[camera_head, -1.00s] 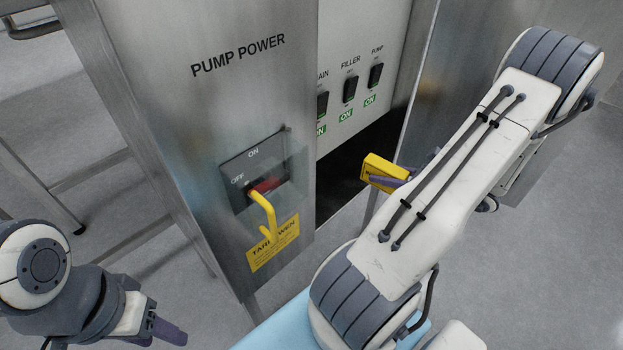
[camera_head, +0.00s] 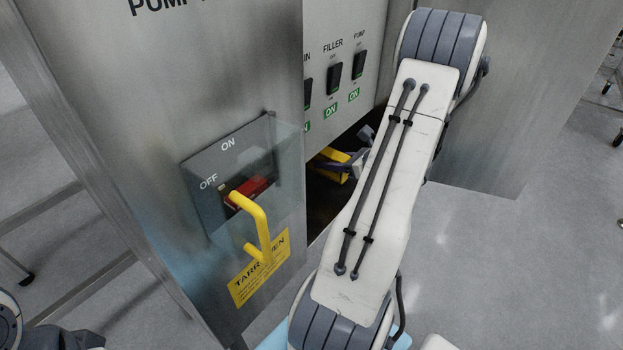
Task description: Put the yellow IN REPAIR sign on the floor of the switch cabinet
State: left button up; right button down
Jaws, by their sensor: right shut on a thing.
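The yellow sign (camera_head: 329,158) is partly inside the low dark opening of the switch cabinet, below the switch panel. My right gripper (camera_head: 350,163) is shut on it; my right arm and the cabinet's front edge hide part of the sign and the fingers. The cabinet floor (camera_head: 318,205) shows only as a dark strip, and I cannot tell whether the sign touches it. Of my left arm only a piece shows at the bottom left corner; its gripper is out of the picture.
The cabinet door or front (camera_head: 120,120) carries a red switch (camera_head: 248,190) with a yellow hook-shaped handle (camera_head: 262,225) and a yellow label (camera_head: 262,270). Switches line the panel (camera_head: 345,40) above the opening. Grey floor (camera_head: 520,270) is open at the right.

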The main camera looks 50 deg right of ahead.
aim_at(313, 159)
jog(key=w, duration=0.3)
jog(key=w+b, duration=0.1)
jog(key=shift+w+a+f, duration=0.1)
jog(key=shift+w+a, duration=0.05)
jog(key=shift+a, duration=0.1)
jog(key=shift+w+f+b, duration=0.35)
jog(key=shift+f+b, duration=0.15)
jog(key=shift+f, duration=0.3)
notch_tip(313, 159, down, 5)
jog(key=b, duration=0.3)
jog(key=shift+w+f+b, duration=0.1)
jog(key=shift+f+b, duration=0.15)
jog(key=shift+b, duration=0.1)
jog(key=shift+r, duration=0.15)
